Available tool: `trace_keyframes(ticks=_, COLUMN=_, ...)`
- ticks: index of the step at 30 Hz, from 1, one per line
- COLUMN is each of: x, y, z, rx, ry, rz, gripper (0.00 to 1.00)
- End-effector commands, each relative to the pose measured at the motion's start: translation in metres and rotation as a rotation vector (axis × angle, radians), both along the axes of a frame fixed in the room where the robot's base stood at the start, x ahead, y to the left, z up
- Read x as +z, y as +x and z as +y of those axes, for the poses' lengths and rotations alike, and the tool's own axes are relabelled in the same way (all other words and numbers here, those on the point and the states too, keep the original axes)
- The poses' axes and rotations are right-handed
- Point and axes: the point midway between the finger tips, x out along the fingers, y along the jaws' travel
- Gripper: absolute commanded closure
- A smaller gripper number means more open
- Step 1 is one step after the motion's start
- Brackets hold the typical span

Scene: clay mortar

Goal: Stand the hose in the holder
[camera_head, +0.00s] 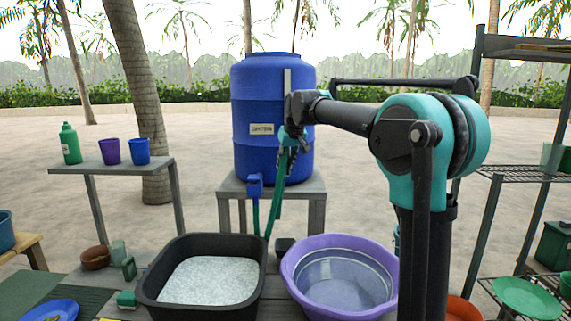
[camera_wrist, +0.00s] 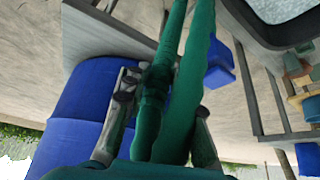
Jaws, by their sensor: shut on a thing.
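The green hose (camera_head: 277,200) hangs from my gripper (camera_head: 288,150), in front of the blue barrel. In the wrist view the hose (camera_wrist: 199,75) runs as two strands between the fingers of my gripper (camera_wrist: 160,125), which is shut on it. One strand looks wider than the other. In the head view a green length also hangs below the barrel's blue tap (camera_head: 254,181). The lower part of the hose goes out of sight behind the black basin. I cannot pick out the holder for sure; a small dark block (camera_head: 284,245) stands between the two basins.
The blue barrel (camera_head: 265,80) stands on a grey stand (camera_head: 312,186). A black basin (camera_head: 160,262) with pale contents and a purple basin (camera_head: 297,245) are in front. A shelf (camera_head: 90,166) with a bottle and two cups is left; a rack (camera_head: 495,172) is right.

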Motion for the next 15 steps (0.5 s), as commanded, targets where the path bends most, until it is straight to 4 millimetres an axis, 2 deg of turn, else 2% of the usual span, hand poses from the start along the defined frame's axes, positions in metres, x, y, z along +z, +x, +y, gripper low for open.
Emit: trace_keyframes(ticks=15, x=-0.059, y=0.0, z=0.0, rx=0.0, ry=0.0, rz=0.0, gripper=1.0)
